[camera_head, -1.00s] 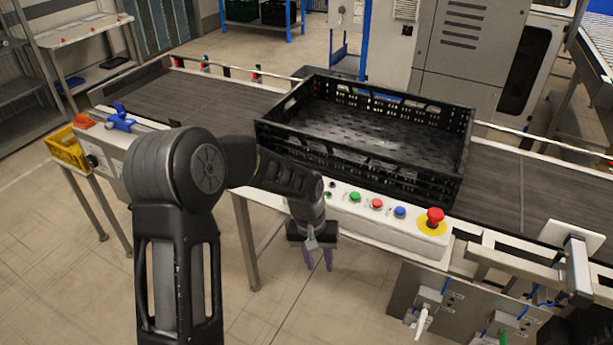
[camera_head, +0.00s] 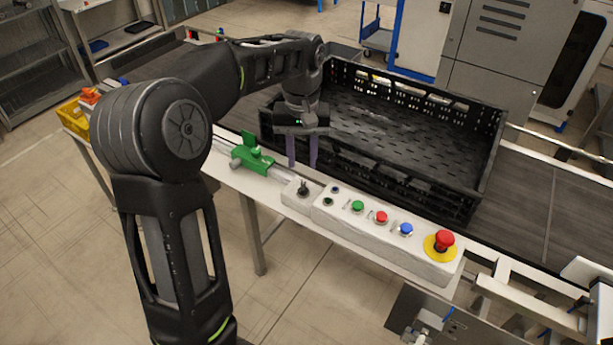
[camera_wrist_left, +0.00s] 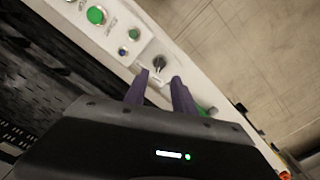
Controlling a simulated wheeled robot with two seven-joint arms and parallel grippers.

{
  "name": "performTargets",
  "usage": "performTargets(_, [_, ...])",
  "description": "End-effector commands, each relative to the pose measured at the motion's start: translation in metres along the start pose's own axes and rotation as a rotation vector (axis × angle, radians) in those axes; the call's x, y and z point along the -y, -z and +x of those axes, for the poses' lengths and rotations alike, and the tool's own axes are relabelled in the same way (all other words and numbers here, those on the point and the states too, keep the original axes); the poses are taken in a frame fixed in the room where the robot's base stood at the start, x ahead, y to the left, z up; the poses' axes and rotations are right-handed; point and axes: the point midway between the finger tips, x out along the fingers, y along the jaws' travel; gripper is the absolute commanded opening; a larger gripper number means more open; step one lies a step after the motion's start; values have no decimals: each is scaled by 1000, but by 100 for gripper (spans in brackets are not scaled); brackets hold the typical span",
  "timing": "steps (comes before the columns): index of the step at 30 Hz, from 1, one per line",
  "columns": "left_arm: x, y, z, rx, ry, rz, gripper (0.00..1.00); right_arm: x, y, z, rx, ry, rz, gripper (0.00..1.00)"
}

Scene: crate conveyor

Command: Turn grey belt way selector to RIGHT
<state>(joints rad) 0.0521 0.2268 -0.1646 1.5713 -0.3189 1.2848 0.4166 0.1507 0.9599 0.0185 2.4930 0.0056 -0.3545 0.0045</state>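The grey belt way selector (camera_head: 303,189) is a small dark grey knob on a white box at the left end of the button panel. Its setting is too small to read. It also shows in the left wrist view (camera_wrist_left: 158,63), just ahead of the fingertips and roughly between them. My left gripper (camera_head: 302,164) points down, with its two purple fingers apart and empty. In the head view it is just behind and above the selector. In the left wrist view the open fingers (camera_wrist_left: 159,77) appear clear of the knob. My right gripper is in no view.
The white button panel (camera_head: 335,223) carries green, red and blue buttons and a red emergency stop (camera_head: 444,240). A black crate (camera_head: 480,150) stands on the conveyor behind it. A green clamp-like part (camera_head: 252,153) is left of the selector.

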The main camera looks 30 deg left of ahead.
Motion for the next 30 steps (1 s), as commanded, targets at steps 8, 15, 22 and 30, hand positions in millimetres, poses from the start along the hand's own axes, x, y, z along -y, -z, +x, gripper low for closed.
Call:
performTargets(8, [0,0,9,2,1,1,32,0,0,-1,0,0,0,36])
performTargets(15, [0,-1,43,4,2,1,32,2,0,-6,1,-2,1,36])
performTargets(22, [0,0,73,2,0,0,32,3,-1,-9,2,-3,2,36])
performTargets(30, [0,0,79,0,0,1,32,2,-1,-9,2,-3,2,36])
